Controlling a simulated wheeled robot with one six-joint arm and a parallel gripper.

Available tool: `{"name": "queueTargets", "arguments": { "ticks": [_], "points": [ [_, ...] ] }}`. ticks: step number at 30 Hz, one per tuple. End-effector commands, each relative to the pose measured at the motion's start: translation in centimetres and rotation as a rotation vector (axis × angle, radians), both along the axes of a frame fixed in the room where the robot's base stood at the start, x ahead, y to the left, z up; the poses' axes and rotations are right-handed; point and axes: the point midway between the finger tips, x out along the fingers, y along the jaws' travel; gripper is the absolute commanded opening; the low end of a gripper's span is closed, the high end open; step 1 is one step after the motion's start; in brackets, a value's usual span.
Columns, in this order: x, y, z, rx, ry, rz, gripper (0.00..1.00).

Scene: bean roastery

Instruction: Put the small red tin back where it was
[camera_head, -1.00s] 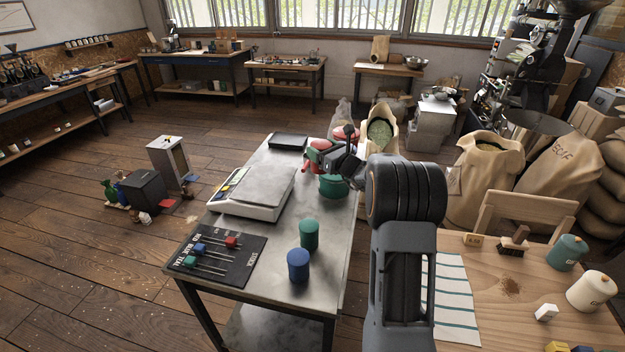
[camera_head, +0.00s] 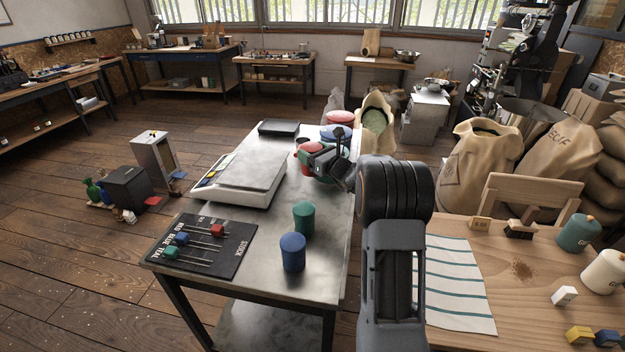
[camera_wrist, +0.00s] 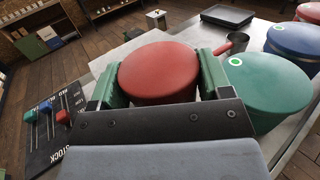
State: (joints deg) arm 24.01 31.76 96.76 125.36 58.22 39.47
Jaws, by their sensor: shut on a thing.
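My gripper (camera_wrist: 158,75) is shut on the small red tin (camera_wrist: 158,68), its green pads on either side of the tin in the wrist view. In the head view my gripper (camera_head: 318,157) is over the far part of the metal table (camera_head: 335,222), and the red tin is partly hidden by it. A larger green tin (camera_wrist: 262,88) stands just right of the gripper in the wrist view. A small green tin (camera_head: 303,215) and a small blue tin (camera_head: 292,253) stand on the near part of the table. I cannot tell whether the red tin touches the table.
A scale (camera_head: 245,175) stands left of the gripper. A black stock board (camera_head: 208,243) with coloured sliders lies at the near left. Larger blue (camera_wrist: 295,48) and red (camera_wrist: 309,12) tins stand behind the large green one. Bare metal lies around the small tins.

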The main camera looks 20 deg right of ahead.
Motion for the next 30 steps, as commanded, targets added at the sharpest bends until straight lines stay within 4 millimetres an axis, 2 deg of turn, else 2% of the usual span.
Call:
{"name": "queueTargets", "arguments": {
  "ticks": [1,6,17,30],
  "points": [
    [0.0,0.0,-2.2,0.004,0.009,0.000,0.38],
    [0.0,0.0,-4.8,0.001,0.005,0.000,0.38],
    [0.0,0.0,-6.9,0.001,0.004,0.000,0.38],
    [0.0,0.0,-11.1,0.001,0.005,0.000,0.38]
  ]
}}
